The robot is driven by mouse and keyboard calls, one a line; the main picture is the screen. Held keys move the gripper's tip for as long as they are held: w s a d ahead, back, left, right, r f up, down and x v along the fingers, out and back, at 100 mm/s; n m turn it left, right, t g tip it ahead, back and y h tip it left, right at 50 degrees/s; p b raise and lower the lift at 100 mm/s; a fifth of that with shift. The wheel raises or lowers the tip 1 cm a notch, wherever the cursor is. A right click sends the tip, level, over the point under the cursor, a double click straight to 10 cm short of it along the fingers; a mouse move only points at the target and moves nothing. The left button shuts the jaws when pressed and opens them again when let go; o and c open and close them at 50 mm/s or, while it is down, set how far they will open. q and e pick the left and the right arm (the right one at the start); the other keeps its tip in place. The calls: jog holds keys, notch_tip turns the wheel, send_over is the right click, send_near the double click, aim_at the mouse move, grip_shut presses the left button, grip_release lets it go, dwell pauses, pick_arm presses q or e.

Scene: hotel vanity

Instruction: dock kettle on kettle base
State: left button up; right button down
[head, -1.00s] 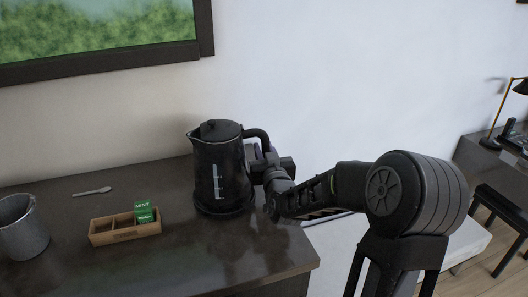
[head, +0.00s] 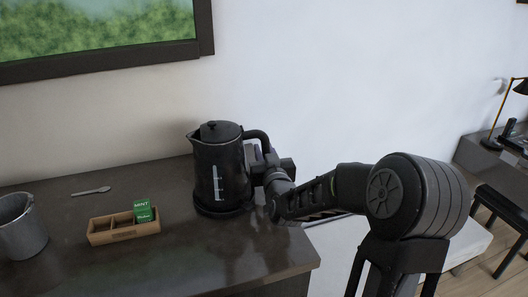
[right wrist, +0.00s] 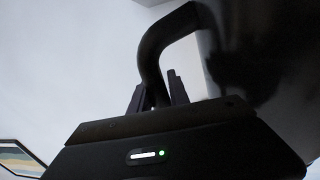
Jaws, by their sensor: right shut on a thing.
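The black kettle (head: 218,168) stands upright at the right part of the counter, with its spout to the left and its handle (head: 258,138) to the right. The dark round kettle base (head: 222,211) shows directly under it; whether the kettle is fully seated cannot be told. My right gripper (head: 262,168) is at the handle side. In the right wrist view the gripper (right wrist: 160,92) has its fingers on both sides of the lower handle (right wrist: 152,62), shut on it. The kettle's body (right wrist: 255,60) fills the right side there. My left gripper is not in view.
A wooden tray (head: 112,238) with a green mint packet (head: 143,211) sits left of the kettle. A grey cup (head: 20,228) stands at the far left and a spoon (head: 91,191) lies behind the tray. The counter's (head: 215,268) front right is clear.

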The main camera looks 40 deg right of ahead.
jog(key=shift+f+b, duration=0.1)
jog(key=shift+b, duration=0.2)
jog(key=c, duration=1.5)
grip_release()
jog(key=shift+f, duration=0.25)
jog(key=b+v, duration=0.2)
jog(key=v, duration=0.9)
jog(key=shift+r, duration=0.1)
